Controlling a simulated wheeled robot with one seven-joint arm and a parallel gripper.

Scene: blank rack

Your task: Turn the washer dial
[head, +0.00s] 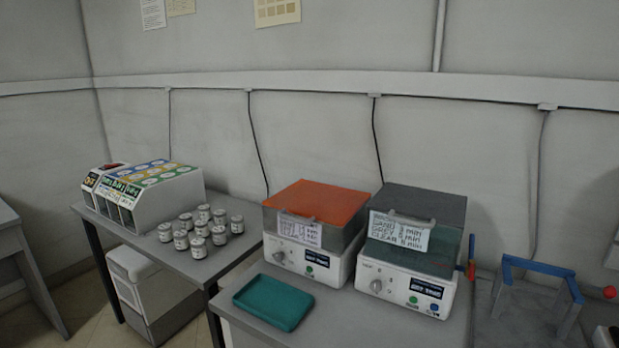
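Two white boxy machines stand side by side on a grey table; I cannot tell for sure which is the washer. The left machine (313,262) has an orange lid and a round dial (279,256) on the left of its front panel, with a green button further right. The right machine (395,296) has a dark grey lid and a similar dial (376,286), with green and blue buttons at the right. Both lids look closed, and handwritten notes hang on both fronts. The dials' exact settings are too small to read. My gripper is not in view.
A teal tray (273,302) lies in front of the left machine. Several small labelled jars (199,252) and a slotted box (160,205) stand on the left table. A blue-topped frame (541,267) stands at right. Cords hang down the wall behind.

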